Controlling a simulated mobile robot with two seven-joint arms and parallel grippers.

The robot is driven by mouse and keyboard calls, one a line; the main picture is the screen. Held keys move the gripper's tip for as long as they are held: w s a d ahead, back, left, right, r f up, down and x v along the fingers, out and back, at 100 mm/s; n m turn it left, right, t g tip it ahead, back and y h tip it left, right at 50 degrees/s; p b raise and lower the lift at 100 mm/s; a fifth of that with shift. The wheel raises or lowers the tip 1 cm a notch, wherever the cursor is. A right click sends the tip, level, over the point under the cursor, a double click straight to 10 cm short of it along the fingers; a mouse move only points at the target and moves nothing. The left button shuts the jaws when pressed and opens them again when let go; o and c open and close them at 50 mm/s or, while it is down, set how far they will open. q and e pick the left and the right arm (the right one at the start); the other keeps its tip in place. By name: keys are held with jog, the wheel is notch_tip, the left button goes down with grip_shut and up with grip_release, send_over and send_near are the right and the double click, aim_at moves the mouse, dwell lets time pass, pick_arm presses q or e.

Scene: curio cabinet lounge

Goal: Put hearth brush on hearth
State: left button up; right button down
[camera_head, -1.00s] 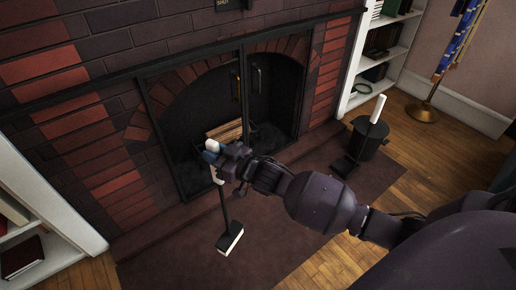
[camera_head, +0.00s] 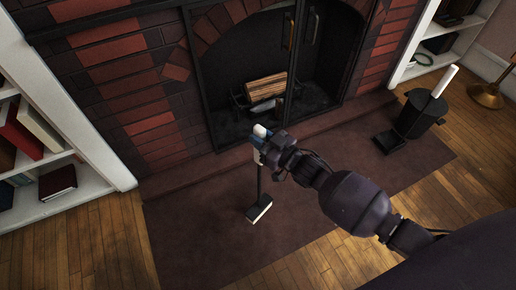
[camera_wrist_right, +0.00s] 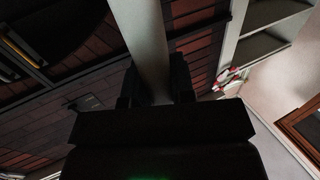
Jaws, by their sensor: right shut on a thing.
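The hearth brush has a white handle (camera_head: 260,131), a dark shaft and a black head with pale bristles (camera_head: 260,209). My right gripper (camera_head: 268,146) is shut on the white handle, which also runs up between the dark fingers in the right wrist view (camera_wrist_right: 152,45). The brush hangs nearly upright, head down, over the dark reddish-brown hearth area (camera_head: 205,240) in front of the fireplace. I cannot tell whether its head touches the surface. My left gripper is not in view.
The brick fireplace with open glass doors and logs (camera_head: 266,90) stands behind the brush. A black bucket (camera_head: 416,117) with a white-handled tool (camera_head: 446,80) stands at the right. A white bookshelf (camera_head: 105,170) is at the left. The hearth area around the brush is clear.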

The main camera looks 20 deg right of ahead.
notch_tip(320, 180, down, 4)
jog(key=shift+s+r+b, duration=0.1)
jog(key=shift+r+b, duration=0.05)
jog(key=shift+b, duration=0.6)
jog(key=shift+f, duration=0.6)
jog(key=shift+f+b, duration=0.35)
jog(key=shift+b, duration=0.05)
jog(key=shift+r, duration=0.2)
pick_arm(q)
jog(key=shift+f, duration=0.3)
pick_arm(e)
jog(key=shift+f, duration=0.2)
jog(key=c, duration=1)
grip_release()
jog(key=shift+f, duration=0.1)
jog(key=shift+o, duration=0.2)
